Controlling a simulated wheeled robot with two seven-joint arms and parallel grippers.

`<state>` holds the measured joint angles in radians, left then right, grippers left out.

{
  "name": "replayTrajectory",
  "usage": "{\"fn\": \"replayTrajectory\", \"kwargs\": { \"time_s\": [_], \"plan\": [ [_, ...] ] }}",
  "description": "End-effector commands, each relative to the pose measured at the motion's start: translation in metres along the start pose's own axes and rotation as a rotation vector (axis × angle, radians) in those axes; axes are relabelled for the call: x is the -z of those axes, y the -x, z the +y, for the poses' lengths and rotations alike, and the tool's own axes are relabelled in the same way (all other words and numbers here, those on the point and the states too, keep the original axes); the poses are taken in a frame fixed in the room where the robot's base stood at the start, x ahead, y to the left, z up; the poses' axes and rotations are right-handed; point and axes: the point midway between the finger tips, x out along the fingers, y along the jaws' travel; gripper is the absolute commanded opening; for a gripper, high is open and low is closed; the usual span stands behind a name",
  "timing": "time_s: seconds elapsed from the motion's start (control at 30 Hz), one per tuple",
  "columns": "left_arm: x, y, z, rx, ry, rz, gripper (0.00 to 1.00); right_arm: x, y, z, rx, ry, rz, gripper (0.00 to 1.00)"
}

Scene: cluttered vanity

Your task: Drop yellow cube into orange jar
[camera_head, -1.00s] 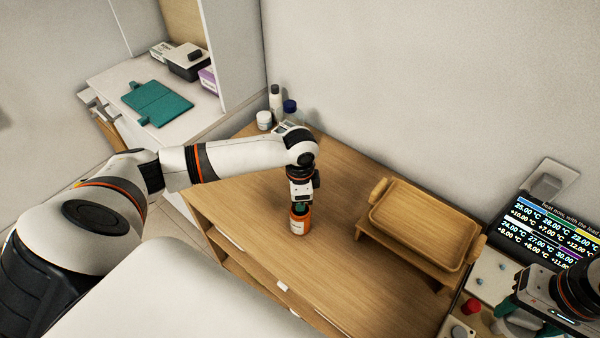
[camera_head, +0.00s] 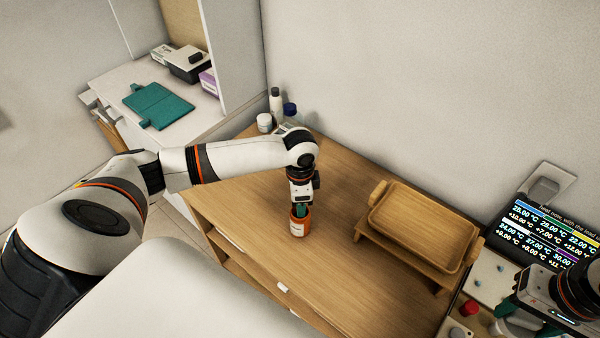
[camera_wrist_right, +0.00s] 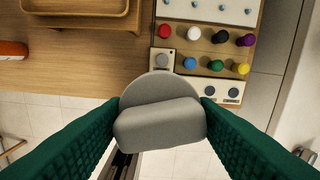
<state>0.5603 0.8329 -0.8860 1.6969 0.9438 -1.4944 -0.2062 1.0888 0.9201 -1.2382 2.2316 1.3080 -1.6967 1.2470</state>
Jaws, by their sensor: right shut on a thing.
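The orange jar (camera_head: 300,227) stands upright on the wooden table, with a white label on its side. My left gripper (camera_head: 301,211) points straight down with its green fingertips at the jar's mouth. Its finger gap is too small to judge. I cannot make out the yellow cube; the fingers and jar wall may hide it. My right gripper (camera_wrist_right: 160,115) is shut on a grey rounded piece (camera_wrist_right: 160,125), over the front edge at the right. The same gripper shows at the bottom right of the head view (camera_head: 508,322).
A wooden tray (camera_head: 418,228) on a low stand is right of the jar. Bottles (camera_head: 290,110) stand at the back left. A panel with coloured knobs (camera_wrist_right: 205,50) and a screen (camera_head: 550,230) are at the right. The table around the jar is clear.

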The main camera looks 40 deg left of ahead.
Motion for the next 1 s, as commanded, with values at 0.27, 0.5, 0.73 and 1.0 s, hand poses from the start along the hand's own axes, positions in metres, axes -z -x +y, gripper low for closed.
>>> {"fn": "replayTrajectory", "kwargs": {
  "time_s": [0.27, 0.5, 0.73, 1.0],
  "plan": [
    [0.0, 0.044, 0.0, 0.001, 0.001, 0.0, 0.47, 0.0, 0.051, 0.0, 0.0, 0.0, 0.0, 0.2],
    [0.0, 0.064, 0.0, 0.0, 0.0, 0.001, 0.47, 0.0, 0.076, 0.0, 0.0, 0.0, 0.0, 0.2],
    [0.0, 0.06, 0.0, 0.0, 0.0, 0.0, 0.47, 0.0, 0.073, 0.0, 0.0, 0.0, 0.0, 0.2],
    [-0.001, 0.06, -0.003, 0.001, -0.003, -0.003, 0.47, 0.0, 0.073, 0.0, 0.0, 0.0, 0.0, 0.2]
  ]
}}
